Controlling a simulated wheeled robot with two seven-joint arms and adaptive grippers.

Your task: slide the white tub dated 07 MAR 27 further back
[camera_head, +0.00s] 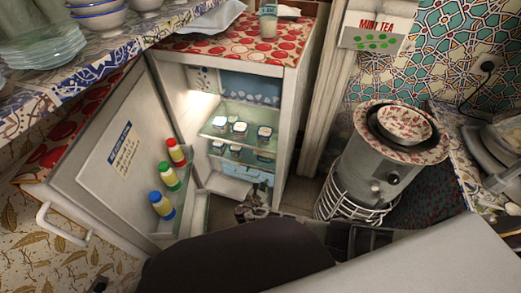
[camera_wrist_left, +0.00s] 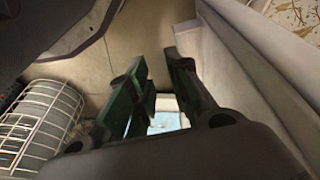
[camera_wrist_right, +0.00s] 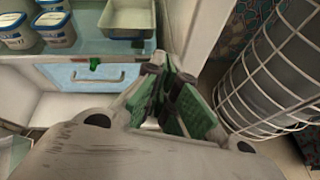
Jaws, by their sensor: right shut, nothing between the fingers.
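Small white tubs with blue labels stand in the open fridge, on the upper glass shelf (camera_head: 239,128) and on the shelf below (camera_head: 218,147). Some show in the right wrist view, at the left: a front tub (camera_wrist_right: 55,30) and another tub (camera_wrist_right: 17,33) beside it. No date is legible, so I cannot tell which is dated 07 MAR 27. My right gripper (camera_head: 254,208) is shut and empty, low in front of the fridge, apart from the tubs. It also shows in the right wrist view (camera_wrist_right: 160,90). My left gripper (camera_wrist_left: 160,85) is open and empty.
The open fridge door (camera_head: 112,150) at the left holds several capped bottles (camera_head: 161,204). A pale tray (camera_wrist_right: 128,18) sits beside the tubs, above a blue drawer (camera_wrist_right: 85,77). The samovar (camera_head: 375,160) with its wire stand (camera_head: 340,203) is close on the right.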

